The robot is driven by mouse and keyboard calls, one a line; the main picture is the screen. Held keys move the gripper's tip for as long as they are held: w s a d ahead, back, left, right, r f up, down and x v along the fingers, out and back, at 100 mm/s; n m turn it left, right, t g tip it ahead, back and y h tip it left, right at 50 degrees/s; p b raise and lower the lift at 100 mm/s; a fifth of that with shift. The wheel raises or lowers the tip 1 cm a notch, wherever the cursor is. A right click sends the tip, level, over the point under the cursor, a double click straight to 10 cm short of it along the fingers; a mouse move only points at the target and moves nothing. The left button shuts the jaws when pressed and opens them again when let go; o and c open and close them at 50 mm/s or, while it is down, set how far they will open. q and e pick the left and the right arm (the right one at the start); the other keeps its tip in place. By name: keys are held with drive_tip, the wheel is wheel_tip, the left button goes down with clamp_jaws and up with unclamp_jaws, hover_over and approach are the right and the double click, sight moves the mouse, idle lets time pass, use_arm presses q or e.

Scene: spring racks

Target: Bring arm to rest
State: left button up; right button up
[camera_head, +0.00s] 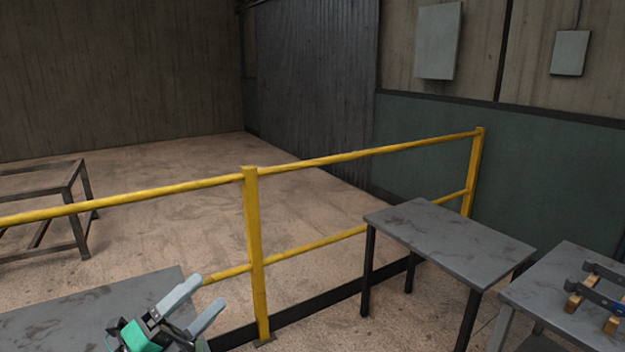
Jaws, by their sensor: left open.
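My left gripper (197,300) shows at the bottom left of the head view. Its two pale grey fingers are spread apart, with nothing between them, and point up and to the right. Part of its body is green and black. It is in front of the right end of a grey table (60,310); I cannot tell its height above the top. The rest of the left arm is cut off by the bottom edge. My right gripper is not in view.
A yellow railing (252,230) runs across behind the tables. A bare grey table (450,240) stands right of centre. Another table (540,290) at the right edge carries dark metal parts with wooden blocks (612,324). A metal frame (75,205) stands beyond the railing.

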use_arm(q)
drive_tip(key=s+a+f+n+y, duration=0.1)
drive_tip(key=a+f+n+y, duration=0.2)
drive_tip(key=f+n+y, duration=0.4)
drive_tip(key=s+a+f+n+g+y, duration=0.1)
drive_tip(key=a+f+n+y, duration=0.2)
drive_tip(key=f+n+y, duration=0.4)
drive_tip(key=s+a+f+n+y, duration=0.1)
drive_tip(key=a+f+n+y, duration=0.2)
drive_tip(key=f+n, duration=0.45)
drive_tip(key=s+d+f+n+g, duration=0.25)
drive_tip(key=s+f+g, duration=0.4)
drive_tip(key=s, duration=0.35)
drive_tip(key=s+d+f+n+g, duration=0.1)
drive_tip(key=s+f+n+g, duration=0.35)
drive_tip(key=s+f, duration=0.4)
wheel_tip(320, 180, down, 31)
drive_tip(key=s+g+b, duration=0.1)
drive_tip(key=s+g, duration=0.1)
drive_tip(key=s+a+f+g+b, duration=0.1)
drive_tip(key=s+a+f, duration=0.2)
drive_tip(key=s+f, duration=1.6)
wheel_tip(320, 180, down, 2)
drive_tip(key=shift+s+f+m, duration=0.1)
drive_tip(key=shift+s+m, duration=0.25)
